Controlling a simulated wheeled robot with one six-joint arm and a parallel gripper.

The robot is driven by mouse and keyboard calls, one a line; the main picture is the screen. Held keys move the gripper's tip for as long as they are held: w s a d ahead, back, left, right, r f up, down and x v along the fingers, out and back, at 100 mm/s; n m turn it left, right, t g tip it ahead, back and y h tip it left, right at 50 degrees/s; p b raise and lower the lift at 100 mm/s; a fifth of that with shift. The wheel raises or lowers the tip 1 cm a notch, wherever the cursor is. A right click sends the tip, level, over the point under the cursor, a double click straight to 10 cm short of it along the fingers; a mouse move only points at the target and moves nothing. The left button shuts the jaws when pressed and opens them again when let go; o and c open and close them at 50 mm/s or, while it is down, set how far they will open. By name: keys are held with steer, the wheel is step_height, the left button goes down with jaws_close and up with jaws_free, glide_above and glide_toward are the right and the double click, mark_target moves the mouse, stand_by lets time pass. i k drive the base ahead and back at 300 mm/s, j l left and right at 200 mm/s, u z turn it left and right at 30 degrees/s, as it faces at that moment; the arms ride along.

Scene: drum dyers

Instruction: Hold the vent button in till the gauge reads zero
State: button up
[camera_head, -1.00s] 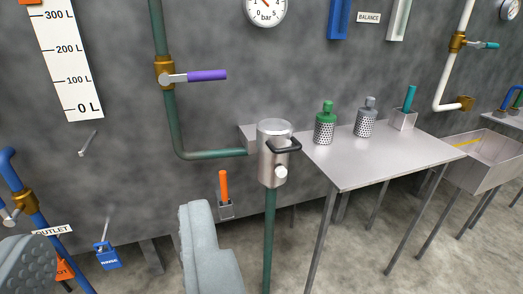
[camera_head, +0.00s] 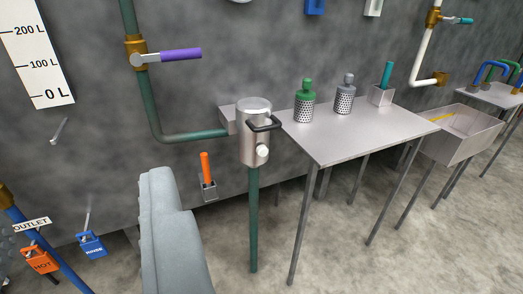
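A steel cylinder (camera_head: 254,125) with a black handle stands on a green pipe near the middle of the view. A round white button (camera_head: 262,152) sticks out of its front, and nothing touches it. Only a sliver of the dial gauge's (camera_head: 241,1) lower rim shows at the top edge, so its reading is out of sight. My gripper (camera_head: 82,205) is open and empty, to the left of the cylinder and nearer to me. Its right grey finger shows whole in front, and its left finger is mostly cut off at the left edge.
A steel table (camera_head: 350,137) with a green-topped canister (camera_head: 304,105) and a grey-topped one (camera_head: 345,97) stands right of the cylinder. A purple-handled valve (camera_head: 180,55) is above left. An orange-handled tool (camera_head: 206,170) hangs low on the wall. Bare floor lies in front.

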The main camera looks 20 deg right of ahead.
mark_target(262, 150)
steer(key=i+l, duration=0.15)
steer(key=l, duration=0.2)
steer(key=i+l, duration=0.35)
steer(key=l, duration=0.3)
steer(key=i+l, duration=0.15)
steer(key=l, duration=0.15)
